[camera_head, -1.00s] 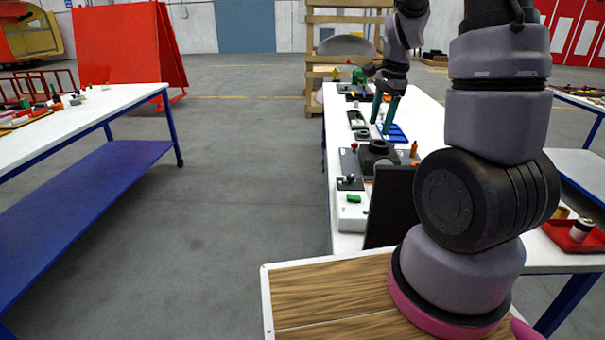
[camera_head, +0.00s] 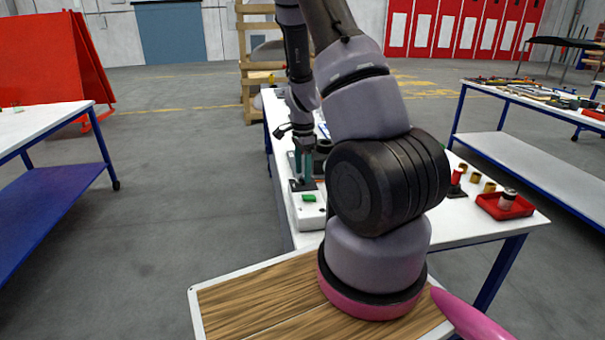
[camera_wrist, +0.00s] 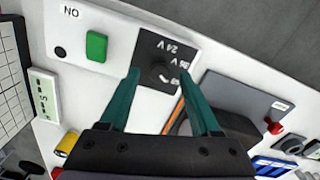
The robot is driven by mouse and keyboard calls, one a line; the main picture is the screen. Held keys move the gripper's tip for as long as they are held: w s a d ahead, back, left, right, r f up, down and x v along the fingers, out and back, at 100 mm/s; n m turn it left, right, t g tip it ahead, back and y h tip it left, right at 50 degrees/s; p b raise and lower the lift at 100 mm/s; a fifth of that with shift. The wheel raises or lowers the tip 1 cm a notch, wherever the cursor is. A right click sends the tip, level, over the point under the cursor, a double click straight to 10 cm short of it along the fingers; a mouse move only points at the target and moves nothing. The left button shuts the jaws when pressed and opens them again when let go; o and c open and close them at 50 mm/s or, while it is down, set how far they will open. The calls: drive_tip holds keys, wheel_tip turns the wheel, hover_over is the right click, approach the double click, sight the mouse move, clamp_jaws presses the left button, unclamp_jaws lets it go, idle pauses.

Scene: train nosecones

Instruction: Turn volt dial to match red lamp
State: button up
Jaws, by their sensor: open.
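The volt dial (camera_wrist: 160,74) is a dark round knob on a black plate with white voltage marks, partly legible as "24 V" and "36 V". The plate sits on a white box (camera_wrist: 120,62) with a green switch (camera_wrist: 96,46) and an "ON" label. My gripper (camera_wrist: 158,70) is open, its teal fingers either side of the knob in the picture; contact cannot be told. In the head view my gripper (camera_head: 304,183) points down over the white box (camera_head: 307,216). A small red round part (camera_wrist: 275,128) sits on a grey box; whether it is the red lamp is unclear.
A gridded panel (camera_wrist: 10,85) and a labelled white strip (camera_wrist: 44,95) lie left in the wrist view. A red tray (camera_head: 505,206) stands on the table's right side, with brass-coloured cylinders nearby. Open floor lies left of the table.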

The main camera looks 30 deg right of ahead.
drive_tip(key=shift+f, duration=0.55)
clamp_jaws()
